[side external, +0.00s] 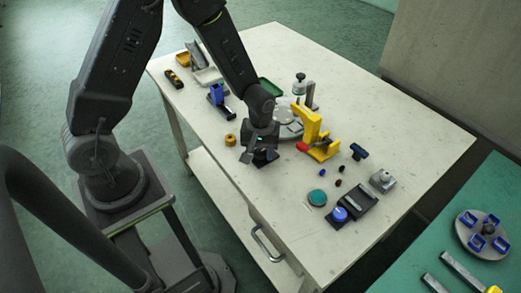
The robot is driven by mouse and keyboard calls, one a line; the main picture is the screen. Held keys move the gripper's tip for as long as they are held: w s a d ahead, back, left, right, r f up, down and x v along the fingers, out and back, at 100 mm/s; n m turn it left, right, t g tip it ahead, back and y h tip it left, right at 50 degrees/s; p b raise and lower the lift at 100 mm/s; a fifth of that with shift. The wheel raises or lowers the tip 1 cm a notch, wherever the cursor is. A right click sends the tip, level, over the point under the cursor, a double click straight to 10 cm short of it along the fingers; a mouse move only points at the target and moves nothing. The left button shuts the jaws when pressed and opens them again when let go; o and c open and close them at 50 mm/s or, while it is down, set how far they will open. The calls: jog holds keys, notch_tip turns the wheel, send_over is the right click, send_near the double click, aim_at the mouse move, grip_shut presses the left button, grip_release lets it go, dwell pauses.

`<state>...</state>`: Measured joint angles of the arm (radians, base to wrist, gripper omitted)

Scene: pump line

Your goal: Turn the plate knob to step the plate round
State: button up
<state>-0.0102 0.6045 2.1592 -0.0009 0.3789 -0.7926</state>
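Another pale round plate (291,131) is on the white table, partly hidden behind my arm. Whether it has a knob is hidden. My gripper (258,158) is low over the white table, in front of the pale plate and far to the left of the plate with blue holders. Its fingers point down; their gap and anything between them are too small and dark to make out.
A yellow clamp-like fixture (313,127) with a red part stands right of my gripper. A yellow ring (230,140) lies to its left. A teal disc (317,198), a dark box (357,205) and a grey block (383,180) are nearer the front.

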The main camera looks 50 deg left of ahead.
jog(key=o, duration=0.4)
jog(key=shift+c, duration=0.2)
notch_tip(320, 180, up, 14)
dwell(0.5)
notch_tip(320, 180, up, 8)
jog(key=m+t, duration=0.2)
jog(key=m, duration=0.2)
send_over(260, 152)
jog(key=s, duration=0.5)
jog(key=s+r+m+t, duration=0.3)
jog(key=s+r+m, duration=0.2)
jog(key=s, duration=0.4)
jog(key=shift+s+d+r+t, duration=0.15)
jog(key=shift+s+r+t, duration=0.15)
jog(key=shift+r, duration=0.4)
